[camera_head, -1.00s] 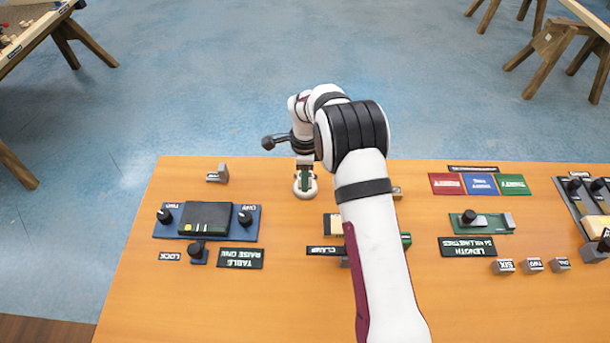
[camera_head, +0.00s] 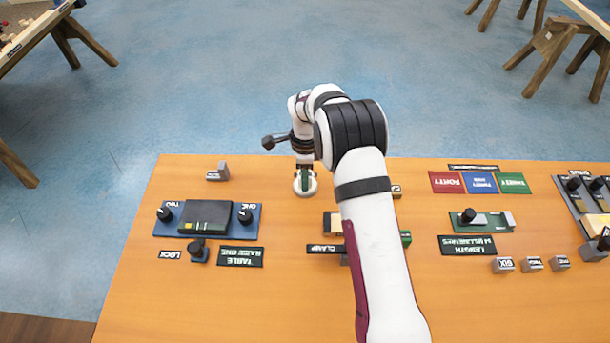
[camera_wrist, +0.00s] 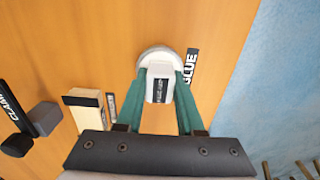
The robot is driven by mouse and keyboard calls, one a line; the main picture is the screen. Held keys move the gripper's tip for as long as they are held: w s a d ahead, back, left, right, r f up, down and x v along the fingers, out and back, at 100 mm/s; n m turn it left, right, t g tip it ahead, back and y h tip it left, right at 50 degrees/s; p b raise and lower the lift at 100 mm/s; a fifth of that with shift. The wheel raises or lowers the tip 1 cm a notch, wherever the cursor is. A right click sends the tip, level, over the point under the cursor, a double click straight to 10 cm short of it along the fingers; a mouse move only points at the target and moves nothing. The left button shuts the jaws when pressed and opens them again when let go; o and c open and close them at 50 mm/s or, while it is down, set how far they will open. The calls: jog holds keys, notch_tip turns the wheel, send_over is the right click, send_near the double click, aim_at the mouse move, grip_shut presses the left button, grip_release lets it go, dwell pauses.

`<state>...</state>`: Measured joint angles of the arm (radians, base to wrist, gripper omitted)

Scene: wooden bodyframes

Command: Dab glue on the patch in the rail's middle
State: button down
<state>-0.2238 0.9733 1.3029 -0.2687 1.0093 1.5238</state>
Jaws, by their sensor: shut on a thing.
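My gripper (camera_head: 304,176) points down over the far edge of the table. In the wrist view its two green fingers (camera_wrist: 160,84) are shut on a white block-like piece (camera_wrist: 151,88) with a dark label too small to read. The piece is over or in a round white pot (camera_wrist: 153,51); I cannot tell whether it touches the pot. A black GLUE label (camera_wrist: 190,68) lies beside the pot. A pale wooden piece (camera_wrist: 86,101), possibly the rail, lies near the CLAMP label (camera_wrist: 8,104). My arm hides much of the clamp area in the head view, and no patch can be made out.
A blue panel (camera_head: 168,228) with knobs and a dark block is at the left, beside a TABLE RAISE ONE label (camera_head: 240,257). A green length slider (camera_head: 499,222), coloured tiles (camera_head: 480,183) and small grey blocks (camera_head: 503,265) are at the right. The front left tabletop is clear.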

jog(key=shift+r, duration=3.5)
